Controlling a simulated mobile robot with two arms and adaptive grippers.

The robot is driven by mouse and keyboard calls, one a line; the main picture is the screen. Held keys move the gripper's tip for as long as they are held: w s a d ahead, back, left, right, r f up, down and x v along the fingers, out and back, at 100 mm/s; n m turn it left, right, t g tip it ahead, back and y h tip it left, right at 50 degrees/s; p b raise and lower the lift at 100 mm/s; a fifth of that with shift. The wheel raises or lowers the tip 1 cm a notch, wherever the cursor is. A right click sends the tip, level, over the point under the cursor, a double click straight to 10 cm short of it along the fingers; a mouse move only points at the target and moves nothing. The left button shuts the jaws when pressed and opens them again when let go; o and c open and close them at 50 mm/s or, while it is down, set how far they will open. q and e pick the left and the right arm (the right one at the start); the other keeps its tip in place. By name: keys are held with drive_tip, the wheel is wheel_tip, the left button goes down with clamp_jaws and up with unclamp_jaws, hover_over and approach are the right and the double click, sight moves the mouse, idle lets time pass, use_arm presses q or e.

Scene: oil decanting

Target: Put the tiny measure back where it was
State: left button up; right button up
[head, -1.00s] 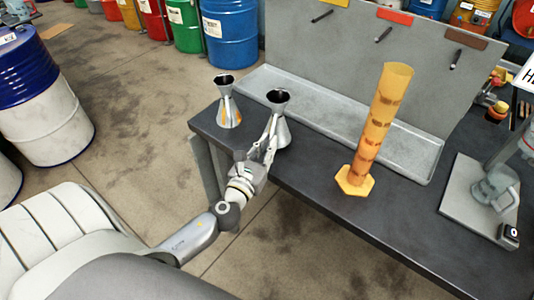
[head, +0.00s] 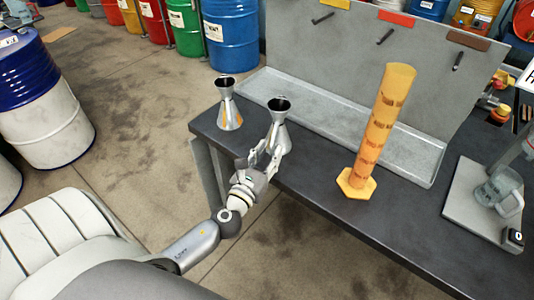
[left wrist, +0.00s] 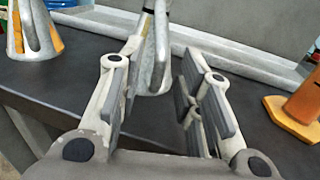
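Two metal, hourglass-shaped measures stand upright on the dark bench (head: 320,190). One measure (head: 230,112) is at the bench's left corner; the other measure (head: 278,128) is to its right. I cannot tell which the task calls tiny. My left gripper (head: 266,158) is open at the near side of the right-hand measure. In the left wrist view the gripper (left wrist: 168,65) has its fingers spread, with that measure (left wrist: 158,62) just beyond the gap, partly hidden by the left finger. The left-hand measure (left wrist: 32,38) shows there too. My right gripper is out of view.
A tall amber graduated cylinder (head: 378,130) stands to the right on the bench. A shallow grey tray (head: 330,127) runs along the back panel (head: 370,70). Drums stand on the floor.

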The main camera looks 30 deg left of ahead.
use_arm(q)
drive_tip(key=shift+r, duration=0.15)
drive_tip(key=s+d+b, duration=0.1)
drive_tip(key=s+b, duration=0.3)
drive_tip(key=s, duration=0.8)
drive_tip(key=shift+d, duration=0.35)
drive_tip(key=s+f+n+g, duration=0.3)
drive_tip(key=f+n, duration=0.2)
drive_tip(key=f, duration=0.7)
drive_tip(key=s+a+f+n+g, duration=0.1)
drive_tip(key=s+f+n+g, duration=0.3)
drive_tip(key=f, duration=0.9)
drive_tip(key=s+f+n+g, duration=0.15)
drive_tip(key=f+n, duration=0.45)
drive_tip(key=f, duration=0.6)
drive_tip(key=s+d+f+n+g+h, duration=0.1)
drive_tip(key=s+d+f+n+g, duration=0.2)
drive_tip(key=s+f+n, duration=0.5)
drive_tip(key=s+d+f+n+g+h, duration=0.1)
drive_tip(key=s+d+f+n+g, duration=0.2)
drive_tip(key=s+f+n, duration=0.6)
drive_tip(key=s+f+g, duration=0.2)
drive_tip(key=s, duration=0.3)
drive_tip(key=shift+h, duration=0.3)
